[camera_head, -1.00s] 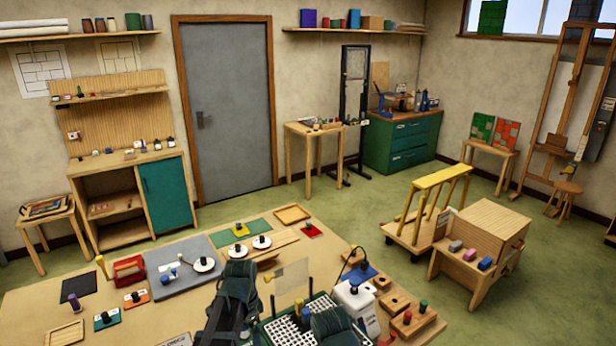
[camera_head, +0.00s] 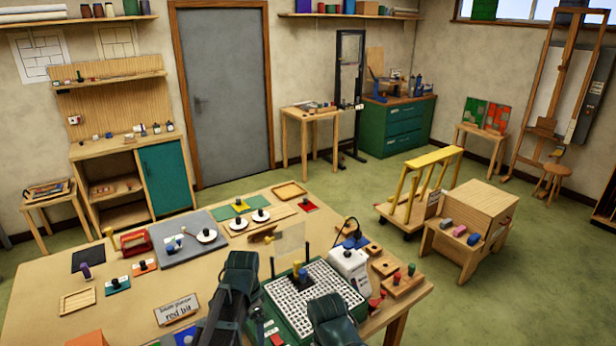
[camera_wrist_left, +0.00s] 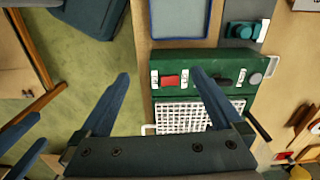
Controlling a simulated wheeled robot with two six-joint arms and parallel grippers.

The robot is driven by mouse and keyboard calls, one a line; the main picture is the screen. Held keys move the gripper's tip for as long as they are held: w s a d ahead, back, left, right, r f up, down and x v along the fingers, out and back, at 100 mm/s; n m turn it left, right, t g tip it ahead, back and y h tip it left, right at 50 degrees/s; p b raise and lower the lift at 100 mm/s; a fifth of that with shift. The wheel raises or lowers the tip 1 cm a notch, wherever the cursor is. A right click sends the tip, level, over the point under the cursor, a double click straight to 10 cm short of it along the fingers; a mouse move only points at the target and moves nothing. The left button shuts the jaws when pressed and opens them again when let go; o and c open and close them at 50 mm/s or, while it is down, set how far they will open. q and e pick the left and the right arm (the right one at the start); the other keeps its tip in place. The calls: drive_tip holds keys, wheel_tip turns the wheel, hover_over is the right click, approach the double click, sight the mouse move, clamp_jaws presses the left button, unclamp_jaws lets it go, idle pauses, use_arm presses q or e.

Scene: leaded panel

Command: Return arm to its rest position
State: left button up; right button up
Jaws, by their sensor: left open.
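My left arm's dark gripper (camera_head: 238,290) comes in at the bottom middle of the head view, above the table's near side; its fingertips do not show clearly there. In the left wrist view, my left gripper (camera_wrist_left: 160,73) has its two blue fingers wide apart with nothing between them, over the green grinder (camera_wrist_left: 220,60) with a white grid. My right arm (camera_head: 335,320) is low in the head view, in front of the same grinder (camera_head: 310,290). Two parted blue fingers at the left edge of the left wrist view appear to be my right gripper (camera_wrist_left: 40,128).
A yellow-topped cart (camera_head: 435,160) stands on the floor at right.

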use_arm(q)
drive_tip(key=s+d+f+n+b, duration=0.3)
drive_tip(key=s+d+f+b, duration=0.1)
drive_tip(key=s+f+b, duration=0.2)
drive_tip(key=s+d+f+n+y+b, duration=0.1)
drive_tip(key=s+d+f+n+b, duration=0.2)
drive_tip(key=s+d+f+b, duration=0.2)
wheel_tip(320, 180, down, 5)
drive_tip(key=s+b, duration=0.2)
drive_tip(key=b, duration=0.2)
drive_tip(key=shift+s+n+b, duration=0.25)
drive_tip(key=shift+n+b, duration=0.05)
drive_tip(key=shift+n, duration=0.1)
